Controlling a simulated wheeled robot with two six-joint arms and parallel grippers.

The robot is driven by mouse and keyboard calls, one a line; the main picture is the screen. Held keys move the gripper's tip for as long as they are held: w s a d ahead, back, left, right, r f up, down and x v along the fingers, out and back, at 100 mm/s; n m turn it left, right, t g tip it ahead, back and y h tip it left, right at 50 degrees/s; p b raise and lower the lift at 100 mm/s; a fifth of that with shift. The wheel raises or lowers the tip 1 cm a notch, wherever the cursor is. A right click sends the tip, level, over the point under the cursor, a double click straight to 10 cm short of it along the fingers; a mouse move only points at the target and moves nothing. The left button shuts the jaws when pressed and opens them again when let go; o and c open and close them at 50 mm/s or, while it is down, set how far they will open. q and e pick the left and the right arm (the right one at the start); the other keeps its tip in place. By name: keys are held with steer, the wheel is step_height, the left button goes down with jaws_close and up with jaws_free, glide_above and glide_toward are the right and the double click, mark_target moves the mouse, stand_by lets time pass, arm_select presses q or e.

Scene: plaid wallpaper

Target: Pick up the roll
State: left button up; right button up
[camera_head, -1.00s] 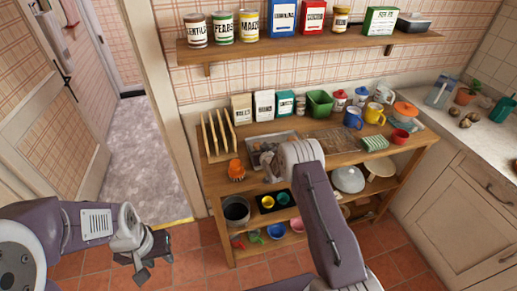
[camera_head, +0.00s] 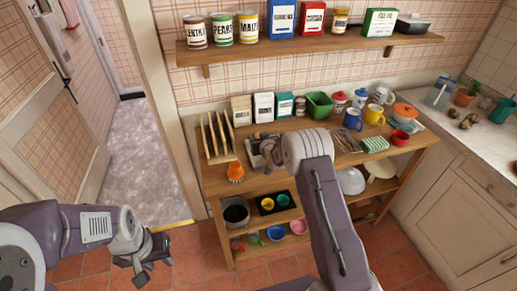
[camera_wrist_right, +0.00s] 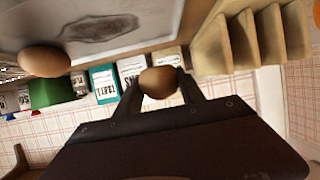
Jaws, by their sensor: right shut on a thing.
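A brown roll (camera_wrist_right: 158,82) is between the two fingertips of my right gripper (camera_wrist_right: 160,88), which is shut on it. In the head view my right gripper (camera_head: 268,150) is over the tray area of the wooden unit, mostly hidden behind my wrist, and the held roll is hard to make out there. A second brown roll (camera_wrist_right: 44,61) lies on the grey tray (camera_wrist_right: 140,38) in the right wrist view. My left gripper (camera_head: 152,264) is low over the floor at the left, open and empty.
A wooden rack (camera_head: 218,138) and an orange brush-like item (camera_head: 235,171) stand left of the tray. Canisters, a green tub (camera_head: 319,104) and mugs line the back. A lower shelf holds a pot (camera_head: 236,212) and bowls. A wall shelf (camera_head: 310,46) hangs above.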

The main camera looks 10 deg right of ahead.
step_height(320, 180, up, 22)
steer(key=p, duration=0.2)
steer(key=shift+f+p, duration=0.2)
steer(key=shift+p, duration=0.2)
